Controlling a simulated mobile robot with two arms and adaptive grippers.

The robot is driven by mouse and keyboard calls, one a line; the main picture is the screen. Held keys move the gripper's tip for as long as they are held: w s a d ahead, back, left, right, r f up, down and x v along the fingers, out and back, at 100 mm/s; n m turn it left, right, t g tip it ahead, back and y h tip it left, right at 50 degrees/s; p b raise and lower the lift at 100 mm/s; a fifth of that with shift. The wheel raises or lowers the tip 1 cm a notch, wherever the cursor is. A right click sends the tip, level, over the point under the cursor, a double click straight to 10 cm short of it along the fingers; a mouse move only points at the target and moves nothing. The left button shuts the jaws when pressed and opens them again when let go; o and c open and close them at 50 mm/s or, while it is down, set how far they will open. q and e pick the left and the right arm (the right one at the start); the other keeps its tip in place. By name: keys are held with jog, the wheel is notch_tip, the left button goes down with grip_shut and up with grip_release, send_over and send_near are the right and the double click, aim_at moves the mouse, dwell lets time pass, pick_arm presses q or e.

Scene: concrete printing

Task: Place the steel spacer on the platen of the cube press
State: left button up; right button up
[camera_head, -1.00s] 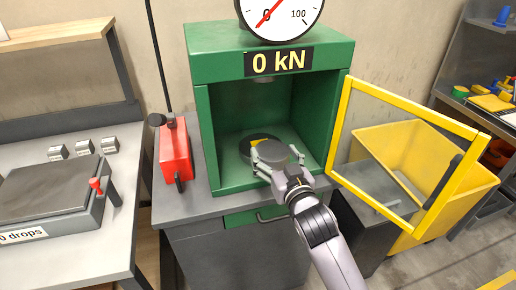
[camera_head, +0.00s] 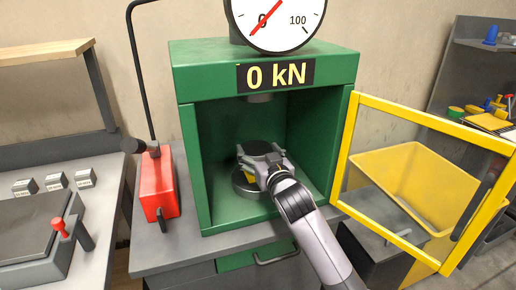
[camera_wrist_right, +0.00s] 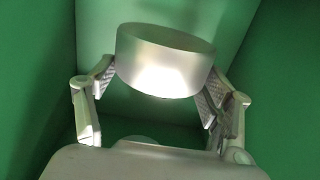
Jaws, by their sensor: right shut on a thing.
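The steel spacer (camera_wrist_right: 165,60) is a thick grey disc. In the right wrist view it sits between the two fingers of my right gripper (camera_wrist_right: 160,85), which is shut on it. In the head view the right gripper (camera_head: 260,164) is inside the green cube press (camera_head: 190,130), holding the spacer (camera_head: 257,148) above the round platen (camera_head: 241,186). The gripper hides part of the platen, and a gap between spacer and platen is hard to judge. A yellow patch shows under the gripper. My left gripper is not in view.
The press's yellow-framed door (camera_head: 344,140) stands open to the right. A red pump box (camera_head: 157,188) with a lever stands left of the press. A yellow bin (camera_head: 400,165) is behind the door. A bench with small grey cubes (camera_head: 56,181) is at left.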

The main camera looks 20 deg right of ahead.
jog(key=shift+f, duration=2.2)
jog(key=o, duration=1.5)
jog(key=shift+f, duration=0.55)
jog(key=o, duration=0.3)
jog(key=shift+s+a+r, duration=0.1)
jog(key=shift+s+r, duration=0.05)
jog(key=shift+s, duration=0.05)
jog(key=shift+o, duration=0.8)
jog(key=shift+w, duration=0.1)
jog(key=s, duration=1.2)
jog(key=shift+d+r+b, duration=0.25)
jog(key=shift+r+b, duration=0.05)
jog(key=shift+b, duration=0.1)
